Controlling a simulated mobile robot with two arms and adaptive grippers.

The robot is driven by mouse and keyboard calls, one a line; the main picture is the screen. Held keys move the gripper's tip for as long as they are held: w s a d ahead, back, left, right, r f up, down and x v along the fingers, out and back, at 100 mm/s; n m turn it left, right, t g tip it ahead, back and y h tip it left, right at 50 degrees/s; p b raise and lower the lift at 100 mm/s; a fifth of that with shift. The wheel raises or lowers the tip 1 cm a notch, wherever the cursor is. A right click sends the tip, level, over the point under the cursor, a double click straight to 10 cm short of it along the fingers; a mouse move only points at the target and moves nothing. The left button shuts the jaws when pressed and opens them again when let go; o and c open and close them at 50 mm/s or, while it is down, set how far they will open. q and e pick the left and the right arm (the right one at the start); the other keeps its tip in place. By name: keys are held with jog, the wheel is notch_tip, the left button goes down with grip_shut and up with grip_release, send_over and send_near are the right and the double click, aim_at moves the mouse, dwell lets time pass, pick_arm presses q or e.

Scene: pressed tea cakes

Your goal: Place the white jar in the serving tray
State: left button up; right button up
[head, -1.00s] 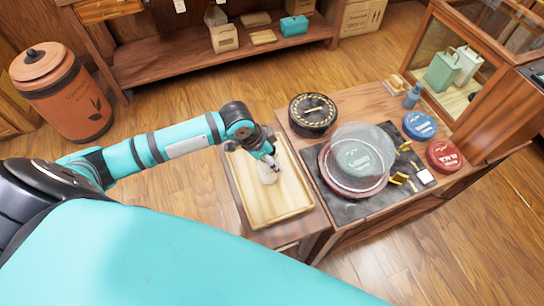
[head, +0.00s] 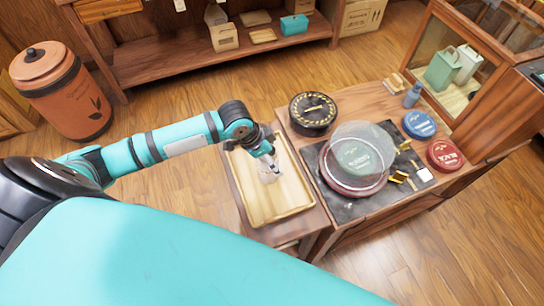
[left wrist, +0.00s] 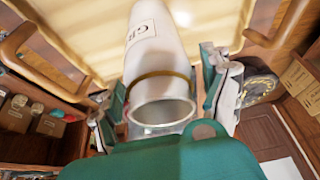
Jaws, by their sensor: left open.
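The white jar (head: 268,174) stands within the left part of the serving tray (head: 286,212), a pale wooden tray on the side table. My left gripper (head: 268,167) is at the jar from above, partly hiding it. In the left wrist view the jar (left wrist: 157,45) shows a printed label, a brown band and a round rim towards the camera. The open fingers of the left gripper (left wrist: 168,98) stand on both sides of it. The tray's pale floor and brown handles (left wrist: 28,50) show behind. My right gripper is not in view.
Right of the tray, a table carries a black round tin (head: 313,113), a clear disc (head: 363,147) over a green tea cake, a blue tin (head: 419,125) and a red tin (head: 445,155). The tray's right half is bare.

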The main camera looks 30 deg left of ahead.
pick_arm(q)
jog(key=v, duration=1.1)
jog(key=shift+b, duration=0.35)
jog(key=shift+s+r, duration=0.1)
jog(key=shift+s, duration=0.1)
